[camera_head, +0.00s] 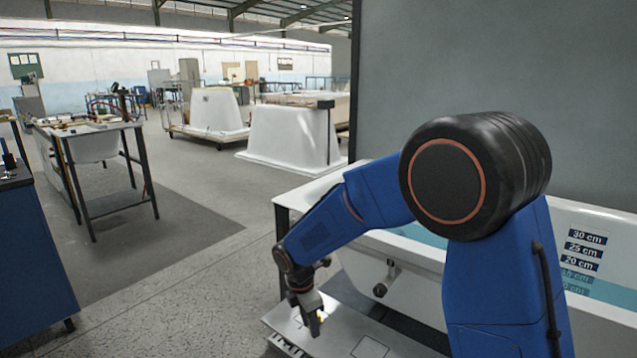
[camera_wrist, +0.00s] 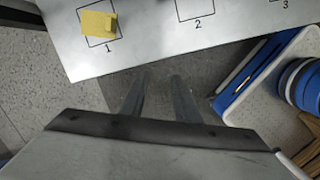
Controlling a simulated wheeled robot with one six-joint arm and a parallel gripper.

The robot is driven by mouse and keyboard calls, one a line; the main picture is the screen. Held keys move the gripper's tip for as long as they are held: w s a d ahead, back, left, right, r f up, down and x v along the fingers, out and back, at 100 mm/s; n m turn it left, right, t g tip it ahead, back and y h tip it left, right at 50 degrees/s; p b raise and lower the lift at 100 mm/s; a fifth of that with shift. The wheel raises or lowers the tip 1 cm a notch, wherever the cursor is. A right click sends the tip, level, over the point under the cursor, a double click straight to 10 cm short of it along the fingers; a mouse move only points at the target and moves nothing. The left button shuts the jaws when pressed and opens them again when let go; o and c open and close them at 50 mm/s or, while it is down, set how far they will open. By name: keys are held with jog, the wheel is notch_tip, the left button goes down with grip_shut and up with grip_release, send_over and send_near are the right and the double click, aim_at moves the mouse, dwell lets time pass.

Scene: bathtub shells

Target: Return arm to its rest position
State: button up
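My arm reaches down and left in the head view, and my gripper (camera_head: 314,322) hangs low over a grey board (camera_head: 345,328) in front of a bathtub. In the wrist view my gripper (camera_wrist: 158,95) has its two fingers apart, with only dark floor showing between them. A yellow block (camera_wrist: 98,23) lies on the square marked 1 of the board (camera_wrist: 150,45), apart from the fingers. Squares 2 and 3 are partly cut off; the visible part of square 2 is bare.
The white bathtub (camera_head: 418,283) holds bluish water and has a depth scale (camera_head: 583,252) inside. A grey panel (camera_head: 480,60) stands behind it. A workbench (camera_head: 95,145) and a blue cabinet (camera_head: 35,255) are at left. Tub shells (camera_head: 290,135) stand farther back. Open floor lies between.

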jog(key=s+d+r+m+t, duration=0.1)
jog(key=s+d+r+m, duration=0.35)
jog(key=d, duration=0.25)
jog(key=s+d+r+m+y, duration=0.1)
jog(key=s+d+r+m, duration=0.2)
jog(key=d+r, duration=0.3)
jog(key=s+d+r+m+t, duration=0.1)
jog(key=s+d+r+m, duration=0.3)
jog(key=d+r, duration=0.25)
jog(key=s+d+r+m+t, duration=0.1)
jog(key=s+d+m, duration=0.5)
jog(key=s, duration=0.3)
jog(key=s+d+r+m+t, duration=0.1)
jog(key=s+d+m, duration=0.4)
jog(key=s, duration=0.4)
jog(key=shift+s+d+m+y, duration=0.2)
jog(key=shift+d+m+y, duration=0.15)
jog(key=shift+m, duration=0.4)
